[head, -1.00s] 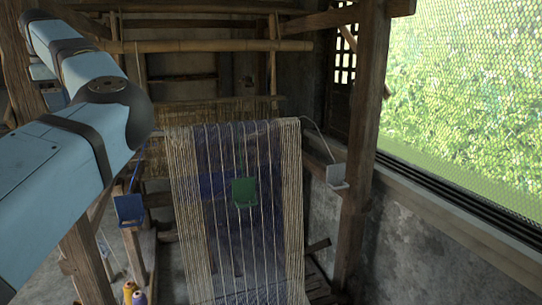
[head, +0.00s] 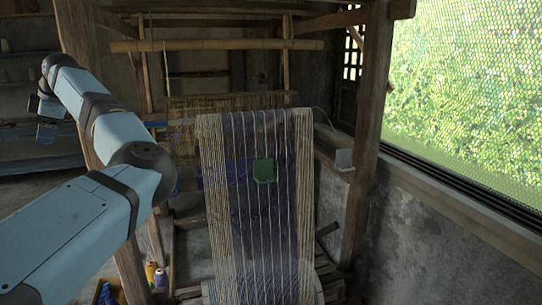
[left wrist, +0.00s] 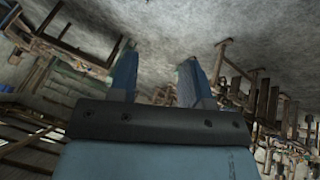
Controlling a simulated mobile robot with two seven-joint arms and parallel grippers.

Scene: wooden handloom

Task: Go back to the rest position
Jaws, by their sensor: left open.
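My left arm comes in from the left in the head view, bent at the elbow, with its left gripper (head: 45,118) at the far left, away from the loom. In the left wrist view the two fingers of this gripper (left wrist: 157,75) stand apart with nothing between them. The handloom's warp (head: 258,215) hangs in front of me, with beige threads at the sides and blue ones in the middle. A green card (head: 263,171) sits on the warp. My right gripper is in neither view.
A wooden post (head: 368,140) stands right of the loom beside a meshed window (head: 460,90). A grey-white plate (head: 344,159) is near that post. Thread spools (head: 155,275) stand at the lower left. Shelves (head: 25,125) line the left wall, behind my gripper.

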